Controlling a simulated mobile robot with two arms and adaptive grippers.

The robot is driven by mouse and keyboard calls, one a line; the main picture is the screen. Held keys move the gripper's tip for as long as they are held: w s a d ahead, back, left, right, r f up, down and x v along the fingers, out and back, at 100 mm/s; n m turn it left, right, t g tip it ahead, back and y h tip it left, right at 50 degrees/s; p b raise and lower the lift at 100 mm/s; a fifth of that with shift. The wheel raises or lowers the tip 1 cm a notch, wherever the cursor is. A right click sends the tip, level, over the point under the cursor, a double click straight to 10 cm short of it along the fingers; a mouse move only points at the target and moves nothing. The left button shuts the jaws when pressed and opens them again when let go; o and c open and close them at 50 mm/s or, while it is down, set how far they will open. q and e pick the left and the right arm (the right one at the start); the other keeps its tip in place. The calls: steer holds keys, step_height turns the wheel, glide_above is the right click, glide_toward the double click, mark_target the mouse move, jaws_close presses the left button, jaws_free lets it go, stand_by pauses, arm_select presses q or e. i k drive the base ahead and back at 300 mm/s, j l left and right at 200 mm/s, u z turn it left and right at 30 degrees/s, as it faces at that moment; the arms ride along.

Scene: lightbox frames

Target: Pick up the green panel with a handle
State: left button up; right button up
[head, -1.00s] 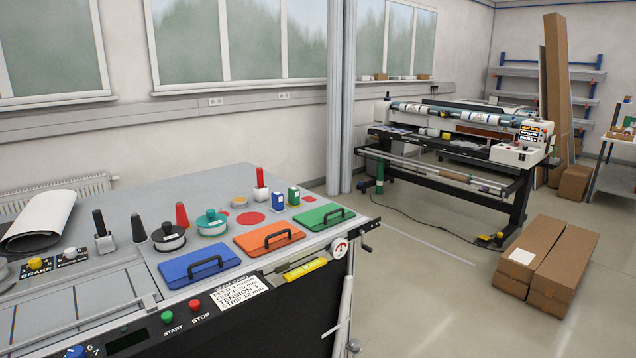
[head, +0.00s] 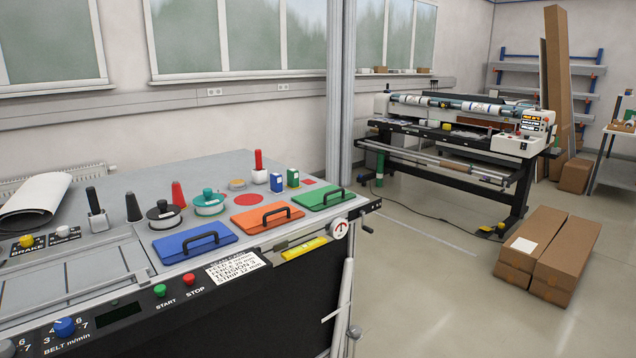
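The green panel (head: 311,201) lies flat on the grey machine table near its right corner, with a black arched handle (head: 335,196) on top. An orange panel (head: 244,220) with a black handle lies to its left. A blue panel (head: 170,248) with a black handle lies further left and nearer. Neither of my grippers shows in the head view.
A yellow level-like bar (head: 303,248) and a round gauge (head: 339,228) sit at the table's front edge. Cartons (head: 533,245) lie on the floor at right.

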mark_target(319, 200)
steer(key=i+l, duration=0.35)
steer(key=i, duration=0.2)
steer(key=i+l+u, duration=0.1)
steer(key=i+l, duration=0.2)
steer(key=i, duration=0.2)
steer(key=i+l, duration=0.35)
steer(key=i, duration=0.2)
